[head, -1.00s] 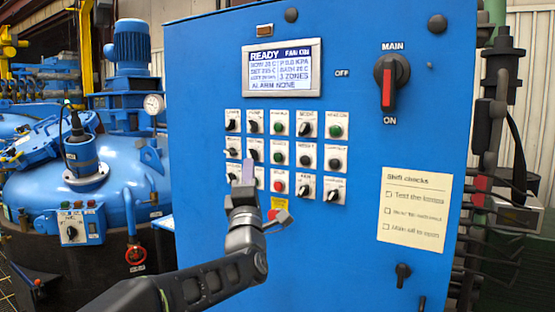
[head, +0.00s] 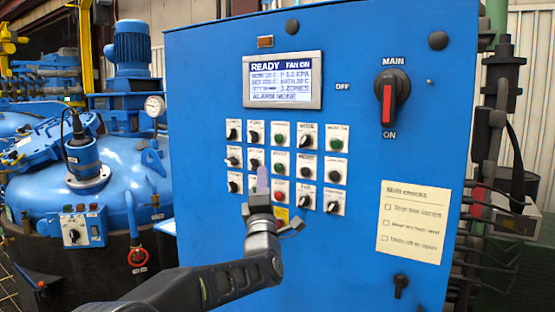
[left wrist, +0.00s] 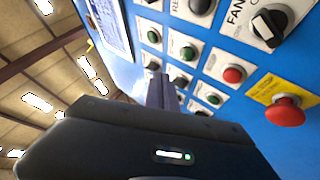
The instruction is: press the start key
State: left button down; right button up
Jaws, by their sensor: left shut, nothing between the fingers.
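The blue control cabinet's panel carries rows of keys and knobs, among them green keys at the top (head: 279,138) and middle (head: 278,168) of one column and a red key (head: 278,196) below them. The labels are too small to read, so I cannot tell which is the start key. My left gripper (head: 263,178) is shut and empty, its fingers pointing at the panel just left of the red key; I cannot tell whether they touch it. My right gripper is not in view.
The display (head: 283,80) reads READY, FAN ON, ALARM NONE. A red MAIN lever (head: 388,103) is at the upper right. A red mushroom button (left wrist: 285,110) on a yellow plate is near the gripper. A checklist (head: 412,222) hangs lower right. A blue vessel (head: 110,190) stands left.

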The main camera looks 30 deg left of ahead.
aim_at(278, 168)
pick_arm(q)
jog(key=shift+w, duration=1.85)
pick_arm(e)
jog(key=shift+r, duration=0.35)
pick_arm(q)
jog(key=shift+w+b, duration=0.45)
jog(key=shift+b, duration=0.2)
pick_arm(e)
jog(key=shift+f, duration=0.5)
